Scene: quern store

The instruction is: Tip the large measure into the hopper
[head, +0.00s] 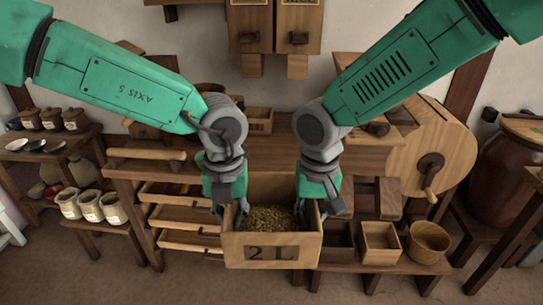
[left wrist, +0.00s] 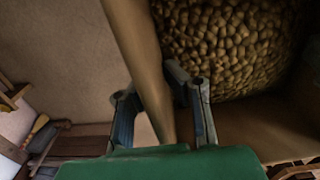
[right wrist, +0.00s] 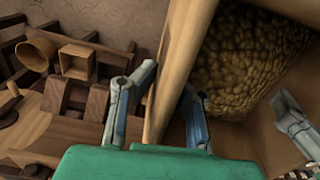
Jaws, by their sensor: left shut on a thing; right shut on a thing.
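The large measure is a square wooden box marked "2 L" (head: 271,252), with brownish grain (head: 270,219) inside. It is held up near the front of the bench and looks about level. My left gripper (head: 229,210) is shut on its left wall; that wall passes between the fingers in the left wrist view (left wrist: 160,112). My right gripper (head: 318,208) is shut on the right wall, which also shows between the fingers in the right wrist view (right wrist: 160,100). I cannot clearly pick out the hopper.
A round wooden mill body (head: 432,150) with a crank handle stands at the right. A low shelf holds an empty square box (head: 380,257) and a round wooden tub (head: 428,255). Open trays (head: 185,218) lie left of the measure. Jars (head: 90,207) stand further left.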

